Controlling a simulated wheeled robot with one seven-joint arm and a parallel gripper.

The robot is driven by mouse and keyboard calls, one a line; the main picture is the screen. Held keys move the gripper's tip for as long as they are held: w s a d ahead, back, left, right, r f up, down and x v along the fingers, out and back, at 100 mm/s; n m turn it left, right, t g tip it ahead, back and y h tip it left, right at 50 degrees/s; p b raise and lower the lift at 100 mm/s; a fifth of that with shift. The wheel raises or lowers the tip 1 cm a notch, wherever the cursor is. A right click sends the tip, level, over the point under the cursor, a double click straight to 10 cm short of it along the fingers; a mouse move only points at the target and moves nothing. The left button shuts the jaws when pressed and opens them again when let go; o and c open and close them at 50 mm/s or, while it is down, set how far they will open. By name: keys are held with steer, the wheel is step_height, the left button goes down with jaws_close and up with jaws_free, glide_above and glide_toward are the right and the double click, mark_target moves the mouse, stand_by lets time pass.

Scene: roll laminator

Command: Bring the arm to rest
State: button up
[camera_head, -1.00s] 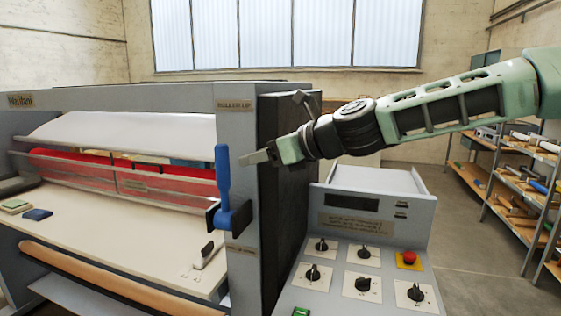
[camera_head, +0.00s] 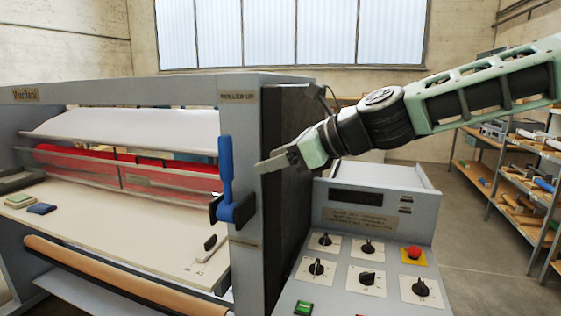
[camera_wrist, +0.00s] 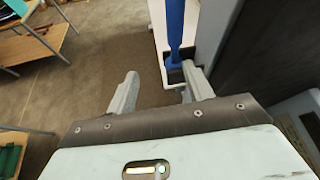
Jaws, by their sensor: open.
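My gripper (camera_head: 273,163) is at the right of the laminator's blue-handled lever (camera_head: 226,172) in the head view, apart from it. In the wrist view my gripper (camera_wrist: 160,92) shows two separated fingers with nothing between them. The blue lever (camera_wrist: 175,25) appears beyond the fingers, near the right one. In the head view the lever stands upright on the front of the laminator's grey end post (camera_head: 243,120). My arm reaches in from the right, above the control panel.
The control panel (camera_head: 340,290) with several knobs and a red button (camera_head: 414,252) lies below my arm. The laminator bed (camera_head: 120,225) with its red roller (camera_head: 75,158) is at left. Shelves (camera_head: 480,160) stand at the right. Open floor (camera_head: 450,240) lies between.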

steer(key=s+a+f+n+g+h+b, duration=0.15)
steer(key=s+f+n+g+h, duration=0.3)
steer(key=s+f+n, duration=1.1)
steer(key=s+d+f+n+h+b, duration=0.1)
steer(key=s+d+f+n+h, duration=0.2)
steer(key=s+d+n, duration=0.4)
steer(key=s+d+f+n+g+h+b, duration=0.1)
steer(key=s+d+f+n+h+b, duration=0.1)
steer(key=s+d+f+n, duration=0.3)
steer(key=s+d+n+h, duration=0.1)
steer(key=s+d+n, duration=0.1)
steer(key=s+d, duration=0.1)
steer(key=shift+s+d+f, duration=0.15)
steer(key=shift+d, duration=0.15)
steer(key=shift+h, duration=0.25)
